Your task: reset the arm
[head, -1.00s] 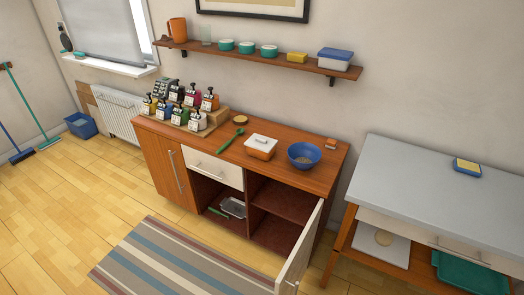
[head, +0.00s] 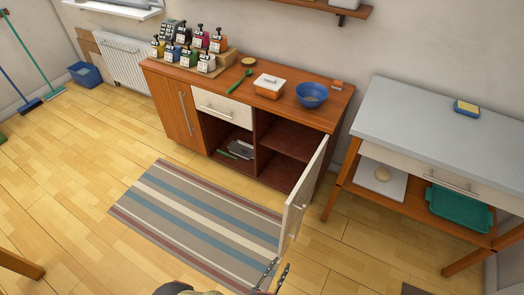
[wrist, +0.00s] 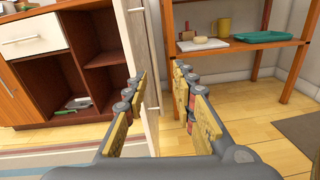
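My gripper (head: 276,272) shows at the bottom edge of the head view, with only its tips and a bit of my arm visible. In the wrist view my gripper (wrist: 156,88) has its two padded fingers spread apart, with nothing held between them. The open cream cabinet door (head: 303,195) stands just beyond the fingertips in the head view. In the wrist view the door (wrist: 140,45) shows nearly edge-on, behind and beside the left finger. I cannot tell whether a finger touches it.
The wooden cabinet (head: 175,105) has an open compartment. A grey-topped table (head: 430,115) stands to the right, with a teal tray (head: 460,208) on its lower shelf. A striped rug (head: 190,215) lies in front of the cabinet.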

